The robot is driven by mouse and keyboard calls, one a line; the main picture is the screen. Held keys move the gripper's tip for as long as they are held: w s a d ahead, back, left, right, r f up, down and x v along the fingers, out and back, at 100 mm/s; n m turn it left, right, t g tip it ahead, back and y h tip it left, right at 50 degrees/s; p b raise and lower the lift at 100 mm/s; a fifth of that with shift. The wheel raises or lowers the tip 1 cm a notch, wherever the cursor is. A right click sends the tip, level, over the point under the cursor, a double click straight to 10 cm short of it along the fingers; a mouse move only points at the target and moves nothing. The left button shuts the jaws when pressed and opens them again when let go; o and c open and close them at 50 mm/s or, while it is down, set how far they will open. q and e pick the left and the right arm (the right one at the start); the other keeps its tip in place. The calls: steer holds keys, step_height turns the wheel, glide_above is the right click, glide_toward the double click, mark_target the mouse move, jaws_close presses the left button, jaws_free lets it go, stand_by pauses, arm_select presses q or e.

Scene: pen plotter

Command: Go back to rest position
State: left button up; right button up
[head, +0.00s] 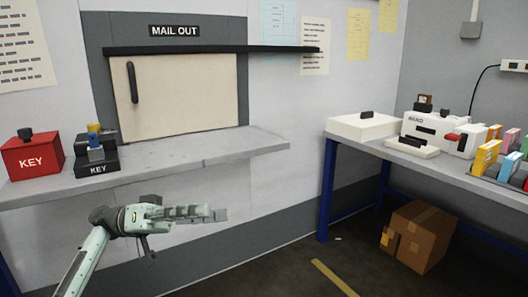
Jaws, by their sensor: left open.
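My left gripper (215,214) shows at the lower left, on a pale green arm that comes up from the bottom edge. Its fingers point to the right and look open and empty. It is in front of and below the front edge of the grey shelf (215,152), touching nothing that I can see. My right gripper is not in view.
A red key box (32,158) and a black key box (97,160) stand on the shelf's left end, below the closed mail-out hatch (180,98). A blue-legged table (460,172) at right holds a white machine (432,132). A cardboard box (415,235) sits beneath it.

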arm_select(q)
steer(key=w+a+f+n+t+y, duration=0.45)
steer(key=w+f+y, duration=0.2)
steer(key=f, duration=0.35)
steer(key=w+a+f+n+t+y, duration=0.3)
steer(key=w+f+n+t+y, duration=0.15)
steer(key=w+f, duration=0.4)
steer(key=w+a+n+t+y, duration=0.1)
steer(key=w+a+t+y, duration=0.25)
steer(key=a+y, duration=0.55)
steer(key=w+a+n+t+y, duration=0.15)
steer(key=w+a+y, duration=0.3)
steer(key=a, duration=0.85)
steer(key=s+d+f+m+g+h, duration=0.1)
steer(key=s+d+f+g, duration=0.15)
steer(key=s+f, duration=1)
steer(key=s+d+f+m+g+h, duration=0.15)
steer(key=s+d+f, duration=0.25)
steer(key=s+f, duration=0.85)
steer(key=s+d+f+g, duration=0.2)
steer(key=s+f, duration=0.6)
steer(key=s, duration=0.4)
steer(key=s+d+f+g, duration=0.2)
steer(key=s+d+f, duration=0.2)
steer(key=s, duration=0.9)
step_height(320, 180, down, 4)
steer(key=shift+s+r+n, duration=0.15)
steer(key=shift+n, duration=0.25)
